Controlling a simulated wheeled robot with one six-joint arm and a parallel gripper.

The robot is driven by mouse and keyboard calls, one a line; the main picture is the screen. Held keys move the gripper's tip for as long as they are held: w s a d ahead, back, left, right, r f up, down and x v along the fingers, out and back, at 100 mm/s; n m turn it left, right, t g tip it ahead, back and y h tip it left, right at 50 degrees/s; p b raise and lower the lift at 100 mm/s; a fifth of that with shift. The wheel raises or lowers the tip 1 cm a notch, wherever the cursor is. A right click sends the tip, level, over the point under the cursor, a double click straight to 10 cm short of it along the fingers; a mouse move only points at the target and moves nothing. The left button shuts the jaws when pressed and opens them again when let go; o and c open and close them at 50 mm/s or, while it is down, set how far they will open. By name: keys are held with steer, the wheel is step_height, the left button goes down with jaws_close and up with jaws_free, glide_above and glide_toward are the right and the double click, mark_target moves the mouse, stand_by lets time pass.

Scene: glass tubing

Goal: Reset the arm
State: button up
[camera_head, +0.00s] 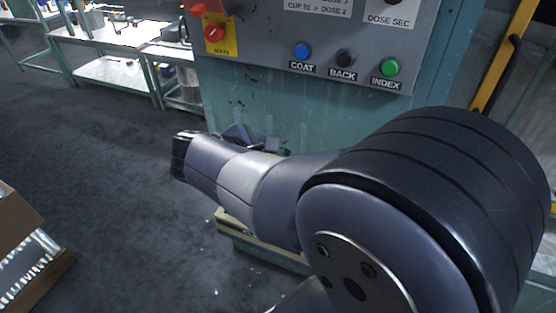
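My arm fills the lower right and middle of the head view, in front of a teal machine cabinet. Its large rounded joint is close to the camera, and a grey link reaches left from it. Dark parts show at and behind the far end of the link, but I cannot make out the gripper's fingertips there. I cannot tell whether the gripper is open or shut, or whether it holds anything.
The machine's control panel (250,38) has a red main switch (213,33), and blue COAT (302,50), black BACK (345,58) and green INDEX (389,67) buttons. A cardboard box (18,225) with glass tubes stands lower left. Workbenches (110,40) stand behind. Dark floor between is mostly clear.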

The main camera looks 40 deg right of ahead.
steer(key=shift+s+f, duration=0.35)
steer(key=shift+s, duration=0.2)
steer(key=shift+r, duration=0.1)
